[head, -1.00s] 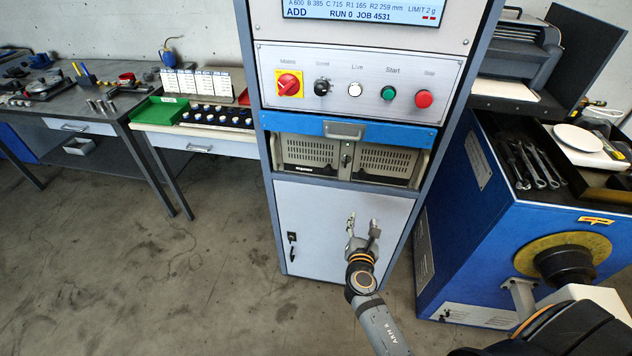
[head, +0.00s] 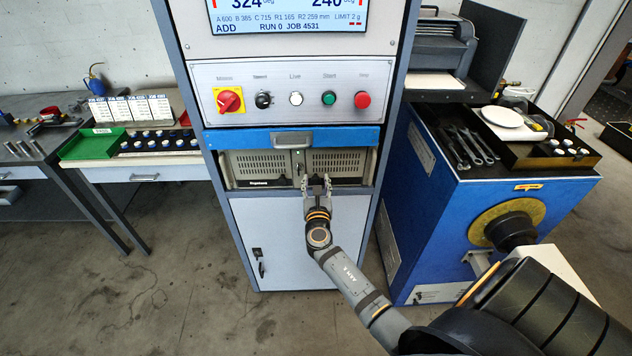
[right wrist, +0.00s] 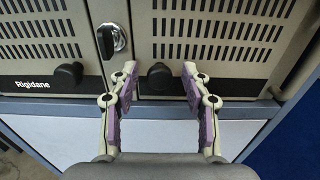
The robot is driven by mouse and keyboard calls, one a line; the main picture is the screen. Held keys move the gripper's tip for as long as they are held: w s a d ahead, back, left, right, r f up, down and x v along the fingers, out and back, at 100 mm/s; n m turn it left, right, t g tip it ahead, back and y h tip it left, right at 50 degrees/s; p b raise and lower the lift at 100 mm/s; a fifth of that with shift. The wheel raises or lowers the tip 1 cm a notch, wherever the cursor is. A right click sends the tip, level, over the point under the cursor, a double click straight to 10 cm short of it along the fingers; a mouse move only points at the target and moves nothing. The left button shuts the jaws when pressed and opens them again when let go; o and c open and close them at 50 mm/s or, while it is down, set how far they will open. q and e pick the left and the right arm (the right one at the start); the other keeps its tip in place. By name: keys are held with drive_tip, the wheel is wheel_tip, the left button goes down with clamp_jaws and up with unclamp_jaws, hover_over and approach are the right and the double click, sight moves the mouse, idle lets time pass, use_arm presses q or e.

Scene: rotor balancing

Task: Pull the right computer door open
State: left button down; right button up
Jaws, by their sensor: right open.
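The right computer door (head: 338,161) is a beige vented panel in the cabinet bay. It also shows in the right wrist view (right wrist: 225,25) and looks shut. Its black knob (right wrist: 160,77) sits near its lower left corner. My right gripper (head: 317,182) is open in front of the bay. In the right wrist view, my right gripper (right wrist: 160,70) has one finger on each side of the knob, with visible gaps. Whether the fingertips reach as deep as the knob is unclear. The left computer door (head: 257,166) also looks shut. My left gripper is not in view.
A metal key lock (right wrist: 111,40) sits just left of the right door. The blue drawer (head: 235,139) with a grey handle is directly above the bay. A lower cabinet door (head: 285,245) is below. A blue machine (head: 480,195) stands close on the right.

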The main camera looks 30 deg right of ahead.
drive_tip(key=shift+w, duration=0.1)
clamp_jaws()
idle(0.3)
